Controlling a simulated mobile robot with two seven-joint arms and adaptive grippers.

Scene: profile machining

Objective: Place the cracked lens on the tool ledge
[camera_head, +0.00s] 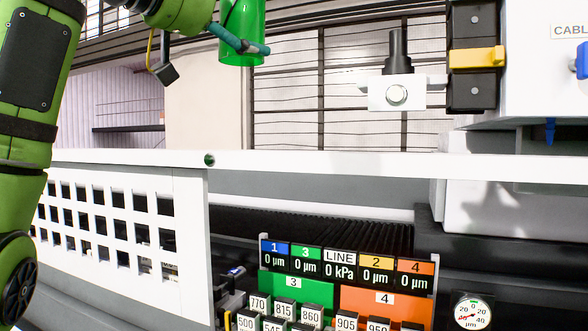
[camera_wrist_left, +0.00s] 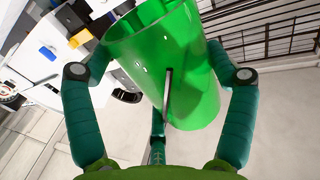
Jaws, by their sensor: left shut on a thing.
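The cracked lens is a clear green hollow cylinder (camera_head: 243,22) at the top of the head view, cut off by the frame's upper edge. In the left wrist view the lens (camera_wrist_left: 190,85) fills the middle, with a dark, narrow crack-like line down its side. My left gripper (camera_head: 240,42) is shut on the lens, its teal fingers around the wall. It holds the lens in the air, above a long white horizontal ledge (camera_head: 330,164). I cannot tell whether this is the tool ledge. My right gripper is not in view.
A board of coloured readouts (camera_head: 347,268) and numbered blocks (camera_head: 285,309) stand below the white ledge. A dial gauge (camera_head: 473,311) is at lower right. A white bracket with a black knob (camera_head: 397,92) and a yellow-handled black unit (camera_head: 474,56) stick out at upper right.

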